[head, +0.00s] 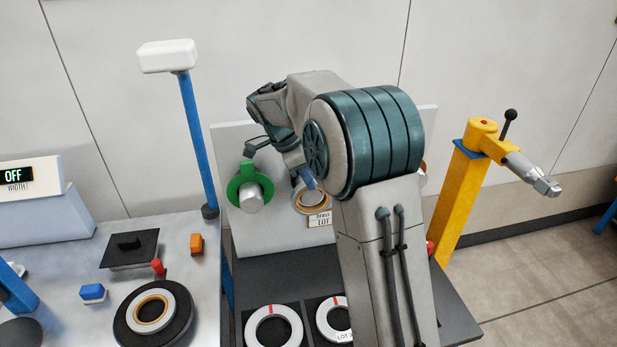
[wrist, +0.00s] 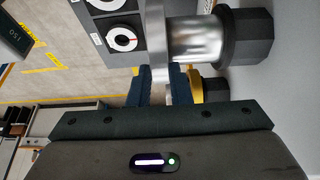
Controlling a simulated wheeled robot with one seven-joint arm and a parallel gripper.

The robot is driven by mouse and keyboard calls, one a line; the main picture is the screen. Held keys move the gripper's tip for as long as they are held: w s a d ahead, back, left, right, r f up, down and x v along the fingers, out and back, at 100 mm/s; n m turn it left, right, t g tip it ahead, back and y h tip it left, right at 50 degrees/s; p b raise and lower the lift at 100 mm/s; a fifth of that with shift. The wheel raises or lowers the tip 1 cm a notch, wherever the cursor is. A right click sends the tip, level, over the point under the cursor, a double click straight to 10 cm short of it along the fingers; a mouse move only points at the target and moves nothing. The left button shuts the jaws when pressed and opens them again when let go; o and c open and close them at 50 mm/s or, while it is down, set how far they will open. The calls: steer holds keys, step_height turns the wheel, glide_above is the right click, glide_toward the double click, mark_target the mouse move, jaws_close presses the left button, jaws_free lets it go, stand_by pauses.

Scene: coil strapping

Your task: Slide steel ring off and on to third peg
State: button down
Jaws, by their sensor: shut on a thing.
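In the head view a steel ring (head: 312,209) shows a pale rim with orange inside, in front of the upright board. My gripper (head: 306,178) is at its upper edge, partly hidden by my arm. In the wrist view my gripper (wrist: 161,85) is shut on the ring (wrist: 158,55), seen edge-on as a grey band. A thick silver peg (wrist: 195,40) with a dark base is right beside it; I cannot tell whether its end is inside the ring. Another silver peg (head: 252,199) with a green collar stands on the board at left. My arm hides the board's right part.
White rings on black pads (head: 273,326) lie on the dark shelf below the board; they also show in the wrist view (wrist: 122,38). A blue post (head: 195,135) stands left, a yellow stand (head: 460,200) right. The left bench (head: 75,260) holds small items.

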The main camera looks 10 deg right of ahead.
steer(key=shift+w+p, duration=0.65)
steer(key=shift+w, duration=0.7)
steer(key=c, duration=1.3)
jaws_free()
steer(key=shift+s, duration=0.1)
steer(key=shift+o, duration=0.2)
steer(key=v, duration=1.3)
steer(key=s+d+n+t+y, duration=0.1)
steer(key=s+d+n+y, duration=0.3)
steer(key=s+n, duration=0.75)
steer(key=s+d+f+n+t, duration=0.1)
steer(key=s+f+n, duration=0.2)
steer(key=s, duration=0.7)
steer(key=s+d+f+n+t, duration=0.1)
steer(key=s+f+n, duration=0.2)
steer(key=s+f, duration=0.4)
steer(key=s+b, duration=0.1)
steer(key=s, duration=0.2)
steer(key=shift+f+n+y, duration=0.3)
steer(key=shift+f+n, duration=0.05)
